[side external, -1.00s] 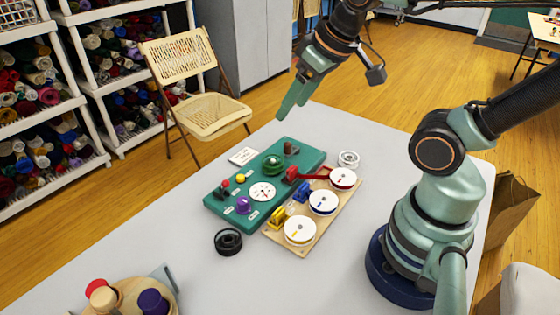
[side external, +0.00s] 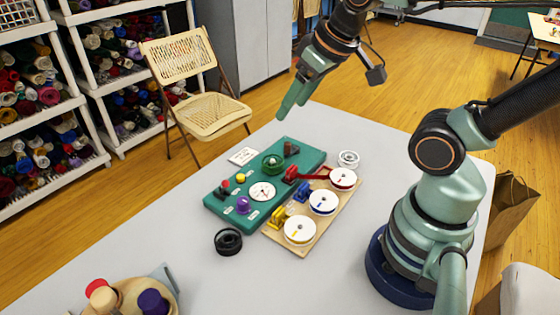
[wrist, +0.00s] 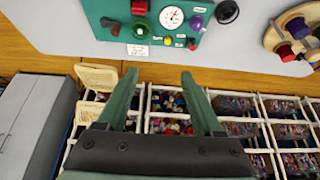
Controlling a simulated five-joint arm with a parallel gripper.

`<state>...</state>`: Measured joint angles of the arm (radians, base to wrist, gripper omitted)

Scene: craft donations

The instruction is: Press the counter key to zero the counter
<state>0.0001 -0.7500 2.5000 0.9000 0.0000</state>
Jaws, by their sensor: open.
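A green panel (side external: 222,203) lies on the table with a round white dial (side external: 262,191), a purple knob (side external: 243,205), a yellow knob (side external: 240,178), a red knob (side external: 225,183), a green round part (side external: 272,161) and a brown part (side external: 291,149). Small white labels are too small to read, so I cannot tell which part is the counter key. The panel also shows at the top of the wrist view (wrist: 120,10). My gripper (side external: 291,106) is open and empty, raised beyond the panel's far edge and apart from it. Its fingers (wrist: 158,80) show in the wrist view.
A wooden board (side external: 325,228) with white reels (side external: 300,230) lies beside the panel. A black ring (side external: 228,241), a clear spool (side external: 348,158), a white card (side external: 243,156) and a wooden stand (side external: 130,296) are on the table (side external: 330,280). A folding chair (side external: 205,112) stands beyond it.

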